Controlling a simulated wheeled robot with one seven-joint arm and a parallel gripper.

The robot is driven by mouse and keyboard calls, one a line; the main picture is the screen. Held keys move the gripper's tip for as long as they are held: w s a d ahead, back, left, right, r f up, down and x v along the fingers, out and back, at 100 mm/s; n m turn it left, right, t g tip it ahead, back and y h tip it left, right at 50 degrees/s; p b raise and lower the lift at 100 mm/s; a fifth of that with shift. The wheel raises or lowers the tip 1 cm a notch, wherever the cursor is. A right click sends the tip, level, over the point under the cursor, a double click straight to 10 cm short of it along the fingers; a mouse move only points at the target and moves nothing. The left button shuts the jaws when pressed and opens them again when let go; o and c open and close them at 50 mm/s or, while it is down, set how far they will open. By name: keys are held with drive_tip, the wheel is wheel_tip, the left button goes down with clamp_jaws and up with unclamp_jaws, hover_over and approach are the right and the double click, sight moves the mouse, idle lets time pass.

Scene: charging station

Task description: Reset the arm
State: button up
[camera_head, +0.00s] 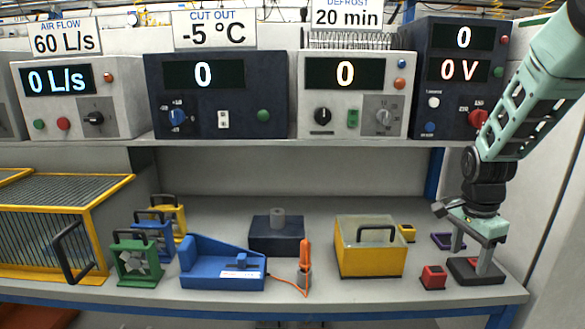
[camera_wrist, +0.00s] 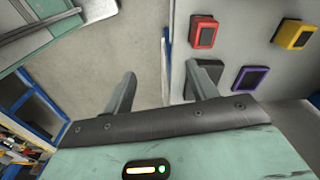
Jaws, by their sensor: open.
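My gripper (camera_head: 471,259) is at the right end of the lower shelf in the head view, with my arm coming down from the upper right. In the wrist view its two fingers stand wide apart, with nothing between them (camera_wrist: 160,74). A black block (camera_head: 461,268) is at the right finger; it also shows partly behind that finger in the wrist view (camera_wrist: 211,68). I cannot tell whether the finger touches it.
Beside it are a red block (camera_head: 433,278), a purple block (camera_head: 440,240) and a yellow block (camera_head: 407,233). A yellow box with a handle (camera_head: 370,262) stands left of them. Control boxes line the upper shelf, and a wall panel (camera_head: 545,190) is close on the right.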

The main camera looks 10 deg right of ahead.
drive_tip(key=s+a+r+n+y, duration=0.1)
drive_tip(key=s+a+r+n, duration=0.15)
drive_tip(key=a+n, duration=0.7)
drive_tip(key=s+a+r+n+y, duration=0.1)
drive_tip(key=s+a+n, duration=0.25)
drive_tip(key=a, duration=1.15)
drive_tip(key=s+a+r+n, duration=0.1)
drive_tip(key=s+a+n, duration=0.9)
drive_tip(key=s+n, duration=0.3)
drive_tip(key=shift+s+a, duration=0.15)
drive_tip(key=shift+a, duration=0.15)
drive_tip(key=shift+c, duration=0.4)
